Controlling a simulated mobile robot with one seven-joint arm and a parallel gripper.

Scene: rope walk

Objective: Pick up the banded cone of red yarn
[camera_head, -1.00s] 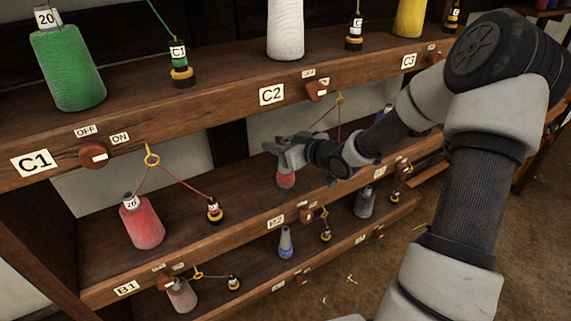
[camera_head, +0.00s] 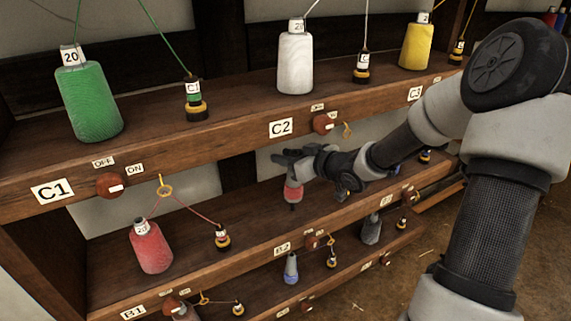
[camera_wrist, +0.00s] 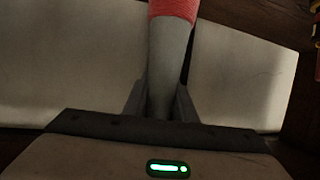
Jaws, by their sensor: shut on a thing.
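My gripper (camera_head: 291,166) is over the middle shelf, in the B2 bay, and points down. It is shut on the grey upper end of a cone of red yarn (camera_head: 293,191). In the wrist view the bare grey tip is between the fingers and the red yarn (camera_wrist: 173,9) begins at the top edge. The cone hangs upright below the fingers, with a dark peg-like piece under it. I cannot make out a band on it. Another red cone (camera_head: 151,248) with a white label stands on the same shelf in the B1 bay.
The upper shelf (camera_head: 235,114) overhangs close above my gripper and carries green (camera_head: 90,103), white (camera_head: 295,64) and yellow (camera_head: 416,46) cones. A thread runs from the B1 cone through a yellow ring (camera_head: 165,191) to a small bobbin (camera_head: 221,238). Below stands a grey-blue cone (camera_head: 291,270).

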